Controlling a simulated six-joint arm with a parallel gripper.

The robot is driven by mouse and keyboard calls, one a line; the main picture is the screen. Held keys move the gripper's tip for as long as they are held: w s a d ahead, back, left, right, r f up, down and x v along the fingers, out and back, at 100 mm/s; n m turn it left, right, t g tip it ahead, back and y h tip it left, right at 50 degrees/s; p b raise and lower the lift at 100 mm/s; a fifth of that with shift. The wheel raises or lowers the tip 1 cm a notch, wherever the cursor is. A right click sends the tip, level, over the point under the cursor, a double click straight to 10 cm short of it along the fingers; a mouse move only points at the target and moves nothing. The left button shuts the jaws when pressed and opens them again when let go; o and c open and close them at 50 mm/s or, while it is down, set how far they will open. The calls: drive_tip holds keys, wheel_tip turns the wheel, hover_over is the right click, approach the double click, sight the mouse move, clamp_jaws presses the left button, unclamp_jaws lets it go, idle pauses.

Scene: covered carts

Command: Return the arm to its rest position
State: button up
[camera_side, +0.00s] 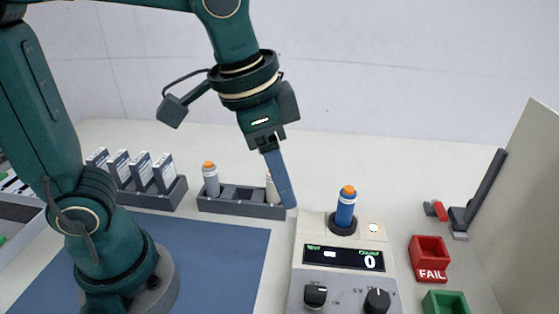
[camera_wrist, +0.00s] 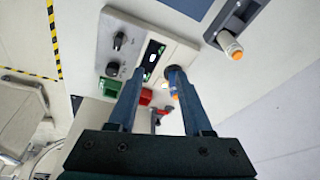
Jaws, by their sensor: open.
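My gripper (camera_side: 291,206) hangs above the dark rack and to the left of the tester's socket in the side view. In the wrist view its two fingers (camera_wrist: 157,72) stand apart with nothing held between them. A blue cylinder with an orange top (camera_side: 345,207) stands upright in the round socket of the grey tester (camera_side: 306,262), apart from the fingers in the side view. In the wrist view the right finger partly covers the socket area. My arm is raised and bent over the table.
A dark rack (camera_side: 240,206) holds a grey orange-topped cylinder (camera_side: 211,182) and a pale item partly behind my finger. Several white boxes (camera_side: 142,170) stand at left. Red FAIL bin (camera_side: 432,273), green bin (camera_side: 446,303) and an upright panel (camera_side: 525,190) are right. A blue mat (camera_side: 215,265) lies clear.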

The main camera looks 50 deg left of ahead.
drive_tip(key=s+a+f+n+t, duration=0.2)
drive_tip(key=s+a+n, duration=0.3)
drive_tip(key=s+a, duration=0.1)
drive_tip(key=shift+s+a+t+y, duration=0.15)
drive_tip(key=shift+a+t+y, duration=0.15)
drive_tip(key=shift+a+y, duration=0.1)
drive_tip(key=shift+f, duration=0.1)
idle(0.4)
